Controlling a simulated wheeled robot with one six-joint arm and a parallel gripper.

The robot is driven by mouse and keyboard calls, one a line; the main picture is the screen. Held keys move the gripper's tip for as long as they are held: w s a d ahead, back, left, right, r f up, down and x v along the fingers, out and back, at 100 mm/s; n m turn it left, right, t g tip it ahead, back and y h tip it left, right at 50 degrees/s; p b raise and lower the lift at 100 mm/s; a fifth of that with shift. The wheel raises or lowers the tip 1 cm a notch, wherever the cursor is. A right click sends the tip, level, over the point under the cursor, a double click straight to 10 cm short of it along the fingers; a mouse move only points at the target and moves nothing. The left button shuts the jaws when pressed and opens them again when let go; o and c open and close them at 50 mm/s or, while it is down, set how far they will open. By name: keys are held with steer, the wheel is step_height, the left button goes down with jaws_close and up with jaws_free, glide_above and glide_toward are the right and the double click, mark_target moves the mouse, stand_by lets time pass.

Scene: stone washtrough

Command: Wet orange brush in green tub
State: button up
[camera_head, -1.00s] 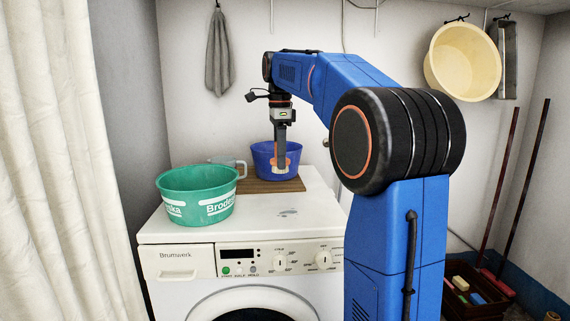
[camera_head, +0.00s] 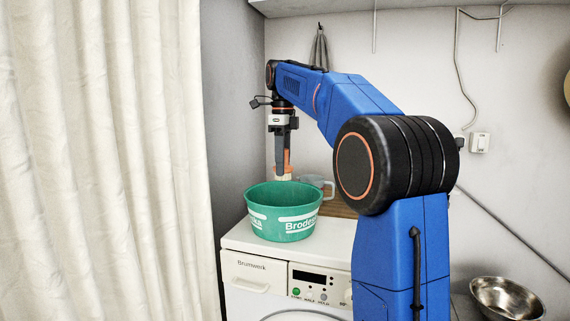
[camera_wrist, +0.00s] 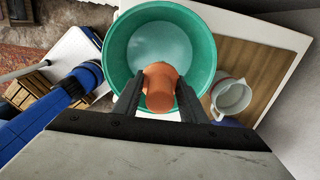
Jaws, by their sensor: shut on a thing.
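The green tub (camera_head: 283,212) with white lettering stands on the washing machine's top. The wrist view looks down into the tub (camera_wrist: 116,62), and its inside looks like it holds clear water. My gripper (camera_head: 283,160) is shut on the orange brush (camera_head: 287,162) and holds it upright over the tub. The brush's pale bristle end (camera_head: 284,177) points down, just above the tub's rim line in the head view. In the wrist view the brush's orange top (camera_wrist: 160,86) sits between my fingertips and hides its bristles.
A blue edge (camera_wrist: 229,122) shows below the jug, mostly hidden. A cream curtain (camera_head: 100,160) hangs at left. A metal bowl (camera_head: 506,298) is at lower right.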

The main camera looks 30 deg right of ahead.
step_height(320, 180, down, 2)
steer(key=shift+s+f, duration=0.1)
steer(key=shift+s, duration=0.05)
steer(key=shift+f, duration=6.55)
steer(key=shift+r, duration=0.1)
steer(key=shift+r, duration=6.85)
